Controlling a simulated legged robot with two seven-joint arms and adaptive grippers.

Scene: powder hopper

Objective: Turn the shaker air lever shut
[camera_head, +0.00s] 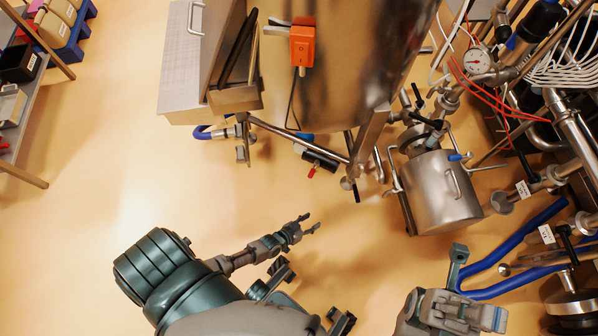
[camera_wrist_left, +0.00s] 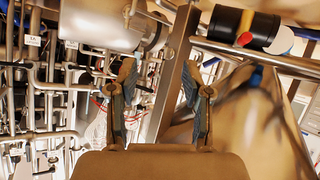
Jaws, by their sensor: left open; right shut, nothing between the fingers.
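A small red-tipped lever (camera_head: 312,172) sticks out from a black cylindrical fitting (camera_head: 320,160) under the steel hopper. In the left wrist view the lever's red tip (camera_wrist_left: 244,39) shows against the black cylinder (camera_wrist_left: 240,24), at upper right. My left gripper (camera_head: 312,224) is open and empty, below the lever in the head view and apart from it. Its two fingers (camera_wrist_left: 160,100) stand apart in the wrist view, with the lever above and right of them.
The steel hopper (camera_head: 345,60) carries an orange box (camera_head: 302,46). Tubular legs and a bar surround the fitting. A steel pot (camera_head: 440,190), a gauge (camera_head: 477,61), pipes and blue hoses (camera_head: 515,240) crowd the right. The floor at left is clear, with a shelf at far left.

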